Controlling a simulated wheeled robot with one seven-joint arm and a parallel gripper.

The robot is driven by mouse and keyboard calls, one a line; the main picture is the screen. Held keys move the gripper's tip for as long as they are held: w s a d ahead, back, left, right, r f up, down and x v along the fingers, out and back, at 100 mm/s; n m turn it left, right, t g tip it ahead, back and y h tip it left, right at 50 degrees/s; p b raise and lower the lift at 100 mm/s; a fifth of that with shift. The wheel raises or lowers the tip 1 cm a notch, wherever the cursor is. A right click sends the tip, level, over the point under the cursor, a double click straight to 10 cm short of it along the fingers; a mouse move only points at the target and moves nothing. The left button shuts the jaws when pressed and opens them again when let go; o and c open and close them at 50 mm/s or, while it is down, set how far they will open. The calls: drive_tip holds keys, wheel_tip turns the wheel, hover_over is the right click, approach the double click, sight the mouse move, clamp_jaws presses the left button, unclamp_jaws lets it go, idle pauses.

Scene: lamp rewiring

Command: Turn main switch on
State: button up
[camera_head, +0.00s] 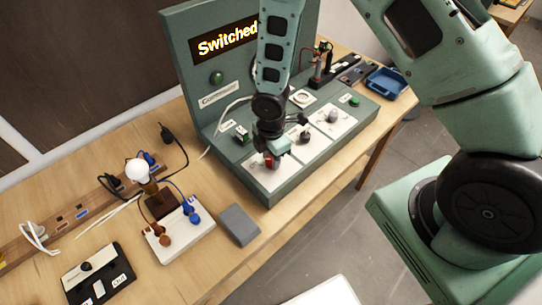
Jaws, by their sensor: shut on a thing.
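The green switch panel (233,175) stands on the wooden table, with an upright back board. A red knob (272,162) sits on the white plate (262,181) at the panel's near left; I take it to be the main switch. My gripper (270,154) points down onto this knob and is shut on it. The gripper hides much of the knob, so I cannot tell its exact turn. A sign (227,40) on the back board is lit and reads "Switched"; my arm covers its right end.
Other controls stand on the panel, among them a grey knob (332,116) and a green button (354,101). A blue tray (388,83) is at the back right. A lamp bulb (137,170) with wires, a grey block (239,224) and a black switch box (98,273) are at the left.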

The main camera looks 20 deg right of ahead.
drive_tip(key=m+b, duration=0.2)
drive_tip(key=m, duration=0.2)
drive_tip(key=shift+f, duration=0.1)
drive_tip(key=m+b, duration=0.2)
drive_tip(key=m, duration=0.2)
drive_tip(key=shift+w+m+b, duration=0.1)
drive_tip(key=shift+m+b, duration=0.2)
drive_tip(key=shift+b, duration=0.05)
drive_tip(key=m+b, duration=0.1)
drive_tip(key=m, duration=0.3)
drive_tip(key=shift+m+b, duration=0.3)
drive_tip(key=shift+b, duration=0.1)
drive_tip(key=m+b, duration=0.1)
drive_tip(key=m, duration=0.3)
drive_tip(key=shift+w, duration=0.1)
drive_tip(key=shift+d+m, duration=0.1)
drive_tip(key=shift+m, duration=0.2)
drive_tip(key=o, duration=1)
drive_tip(key=shift+c, duration=0.2)
wheel_tip(320, 180, up, 18)
drive_tip(key=b, duration=0.2)
drive_tip(key=shift+f+b, duration=0.15)
drive_tip(key=shift+b, duration=0.25)
